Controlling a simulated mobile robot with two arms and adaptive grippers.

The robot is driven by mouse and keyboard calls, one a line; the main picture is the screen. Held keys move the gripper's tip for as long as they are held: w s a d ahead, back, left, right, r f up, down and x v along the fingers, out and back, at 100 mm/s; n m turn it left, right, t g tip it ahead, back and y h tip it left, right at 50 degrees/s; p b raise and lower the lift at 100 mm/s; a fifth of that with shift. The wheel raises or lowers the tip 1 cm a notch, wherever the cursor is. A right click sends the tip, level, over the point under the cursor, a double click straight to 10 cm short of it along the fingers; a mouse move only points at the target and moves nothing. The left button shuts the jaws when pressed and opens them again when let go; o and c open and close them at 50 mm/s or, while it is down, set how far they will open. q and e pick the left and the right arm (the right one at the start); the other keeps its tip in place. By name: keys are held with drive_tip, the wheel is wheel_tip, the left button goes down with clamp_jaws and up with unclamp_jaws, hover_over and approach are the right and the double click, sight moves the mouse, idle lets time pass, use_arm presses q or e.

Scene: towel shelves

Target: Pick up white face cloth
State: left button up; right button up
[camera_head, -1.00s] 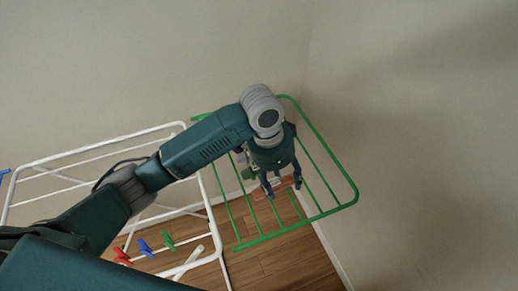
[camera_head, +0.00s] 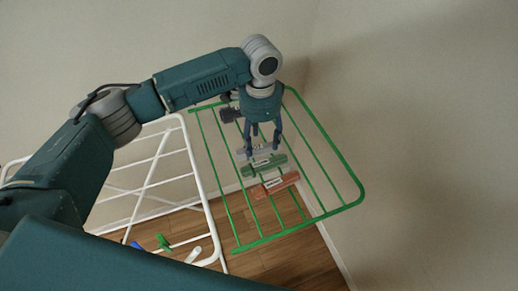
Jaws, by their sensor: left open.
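My left gripper (camera_head: 263,147) is open and points down over the green-barred rack section, its fingertips at a pale grey-white folded item (camera_head: 258,154), which looks like the white face cloth. The fingers partly hide it, and I cannot tell whether they touch it. A green item with a white label (camera_head: 265,165) lies just nearer than the pale one. A reddish-brown item with a label (camera_head: 277,185) lies nearer still. My right gripper is not in view.
The green rack section (camera_head: 345,183) has thin bars with open gaps above the wooden floor (camera_head: 290,262). A white drying rack (camera_head: 206,205) stands to the left, with a green peg (camera_head: 163,243) and a blue peg (camera_head: 136,245). Bare walls rise behind and to the right.

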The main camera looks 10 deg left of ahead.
sight(260, 150)
use_arm(q)
wheel_tip(260, 150, down, 4)
drive_tip(key=shift+s+f+p, duration=0.15)
drive_tip(key=shift+f+p, duration=0.05)
drive_tip(key=shift+p, duration=0.4)
drive_tip(key=shift+a, duration=0.1)
drive_tip(key=shift+c, duration=0.7)
drive_tip(key=c, duration=0.7)
drive_tip(key=shift+r, duration=0.1)
drive_tip(key=shift+c, duration=0.2)
drive_tip(key=shift+w, duration=0.2)
